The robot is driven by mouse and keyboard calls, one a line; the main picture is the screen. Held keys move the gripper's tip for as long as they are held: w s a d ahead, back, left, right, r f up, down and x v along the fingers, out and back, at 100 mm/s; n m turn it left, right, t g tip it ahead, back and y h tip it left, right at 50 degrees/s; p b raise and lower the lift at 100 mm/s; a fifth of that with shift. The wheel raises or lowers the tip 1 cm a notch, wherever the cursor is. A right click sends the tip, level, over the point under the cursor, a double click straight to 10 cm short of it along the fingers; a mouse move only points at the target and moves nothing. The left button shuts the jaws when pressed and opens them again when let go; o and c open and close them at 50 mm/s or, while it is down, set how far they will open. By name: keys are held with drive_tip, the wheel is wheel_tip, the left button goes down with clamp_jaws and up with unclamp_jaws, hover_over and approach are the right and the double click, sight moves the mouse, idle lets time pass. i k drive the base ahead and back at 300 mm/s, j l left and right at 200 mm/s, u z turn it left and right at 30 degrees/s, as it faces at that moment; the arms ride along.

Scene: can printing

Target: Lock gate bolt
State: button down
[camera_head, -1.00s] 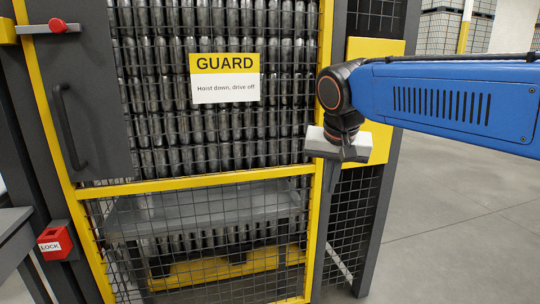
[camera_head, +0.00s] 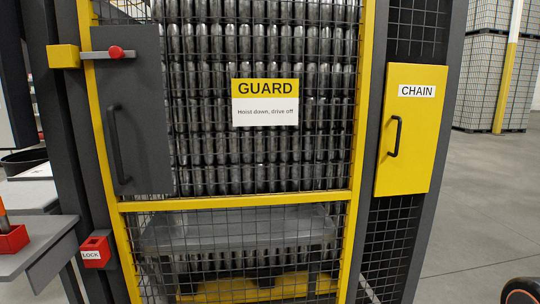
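The gate bolt (camera_head: 100,54) is a grey bar with a red knob (camera_head: 116,52) at the upper left of the guard gate. Its left end meets the yellow block (camera_head: 62,56) on the dark post; I cannot tell whether it goes inside. The gate's yellow frame (camera_head: 230,202) stands upright against the post and looks closed. A dark panel (camera_head: 145,90) with a black handle (camera_head: 118,145) fills its upper left. My gripper is not in view; only a dark arm part with an orange ring shows at the bottom right corner.
A red LOCK box (camera_head: 96,251) hangs on the post below. A grey side table (camera_head: 40,252) with a red holder (camera_head: 12,240) stands at the left. A yellow CHAIN door (camera_head: 408,130) is right of the gate. Open floor (camera_head: 470,220) lies at the right.

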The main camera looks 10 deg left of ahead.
sight(115, 52)
drive_tip(key=u, duration=1.45)
